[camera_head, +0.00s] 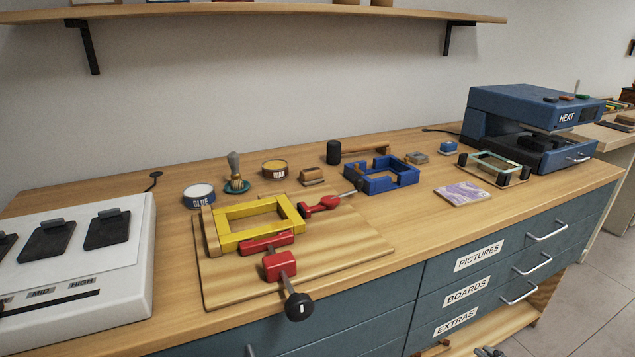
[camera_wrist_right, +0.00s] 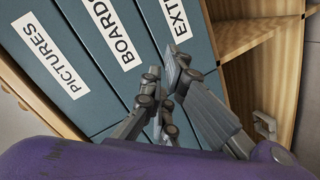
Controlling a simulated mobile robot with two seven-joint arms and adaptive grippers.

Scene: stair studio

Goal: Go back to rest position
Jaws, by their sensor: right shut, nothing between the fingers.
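My right gripper (camera_head: 488,351) shows only as a small grey piece at the bottom edge of the head view, low in front of the bench. In the right wrist view my right gripper (camera_wrist_right: 166,82) is shut and empty, its grey fingers in front of the drawer fronts (camera_wrist_right: 100,85). I cannot tell the exact gap between the fingers and the drawers. My left gripper is not in view.
The wooden bench top (camera_head: 420,215) carries a yellow frame (camera_head: 258,238) with red clamps on a board, a blue frame (camera_head: 392,184), a blue heat press (camera_head: 500,113) and a white switch box (camera_head: 95,285). An open shelf (camera_wrist_right: 250,40) lies beside the drawers.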

